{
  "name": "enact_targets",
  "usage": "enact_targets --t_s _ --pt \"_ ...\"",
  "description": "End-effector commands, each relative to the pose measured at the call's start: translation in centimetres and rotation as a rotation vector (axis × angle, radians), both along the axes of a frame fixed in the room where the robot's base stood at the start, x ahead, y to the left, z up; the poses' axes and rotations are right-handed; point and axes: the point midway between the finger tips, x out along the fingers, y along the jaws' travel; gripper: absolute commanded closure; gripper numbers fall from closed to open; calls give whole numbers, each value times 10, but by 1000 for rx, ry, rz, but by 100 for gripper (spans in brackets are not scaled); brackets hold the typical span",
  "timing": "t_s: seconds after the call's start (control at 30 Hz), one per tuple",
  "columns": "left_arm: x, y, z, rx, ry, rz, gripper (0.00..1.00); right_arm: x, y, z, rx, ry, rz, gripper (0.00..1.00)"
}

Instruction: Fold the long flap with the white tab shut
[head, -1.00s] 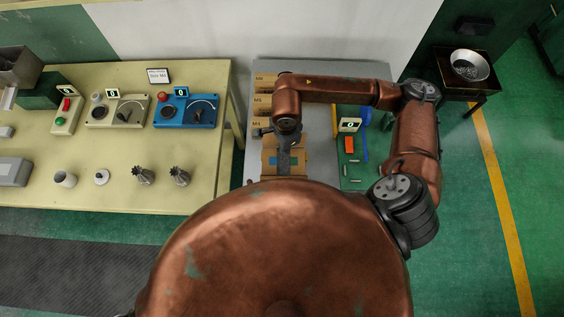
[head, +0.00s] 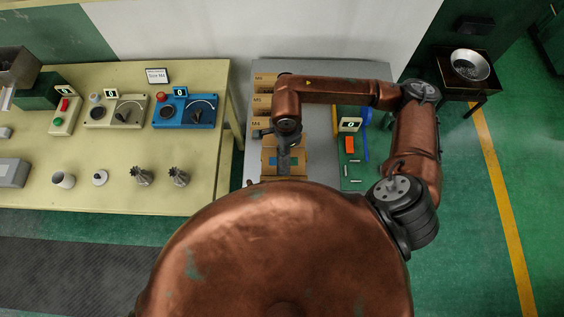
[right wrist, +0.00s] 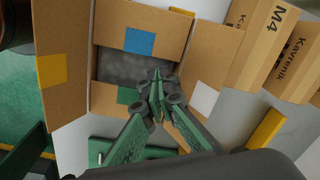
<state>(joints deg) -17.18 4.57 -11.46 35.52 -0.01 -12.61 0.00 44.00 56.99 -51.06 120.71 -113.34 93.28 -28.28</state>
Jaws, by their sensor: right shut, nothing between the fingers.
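An open cardboard box (head: 268,170) stands on the grey table, partly hidden by my right gripper and my body. In the right wrist view, the flap with the white tab (right wrist: 205,97) is the right-hand flap (right wrist: 216,65), open to the side of the opening. The yellow-tab flap (right wrist: 62,60) is open at left. The blue-tab flap (right wrist: 138,30) lies at the top; the green tab (right wrist: 127,95) is at the bottom, partly behind my fingers. My right gripper (right wrist: 158,80) is shut and empty, over the opening beside the white-tab flap; it also shows in the head view (head: 284,168). My left gripper is out of view.
Cartons marked M4 (right wrist: 262,35) stand close to the white-tab flap. A green mat with an orange item (head: 350,145) and a small display (head: 350,124) lies right of the box. A yellow bench (head: 130,190) stands at left.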

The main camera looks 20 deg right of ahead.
Motion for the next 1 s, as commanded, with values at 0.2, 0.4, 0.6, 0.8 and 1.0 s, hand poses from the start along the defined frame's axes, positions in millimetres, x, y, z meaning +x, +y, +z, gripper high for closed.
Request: enact_targets --t_s 0.2,0.4,0.6,0.8,1.0 --pt "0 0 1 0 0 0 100 0 0 3 0 -1 0 100" --pt "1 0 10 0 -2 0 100 1 0 22 -1 -2 0 100" --pt "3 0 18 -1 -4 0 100 0 0 40 0 -1 1 100" --pt "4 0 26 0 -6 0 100 0 0 59 0 -2 1 100" --pt "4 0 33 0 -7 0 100 0 0 76 -1 -1 0 100"
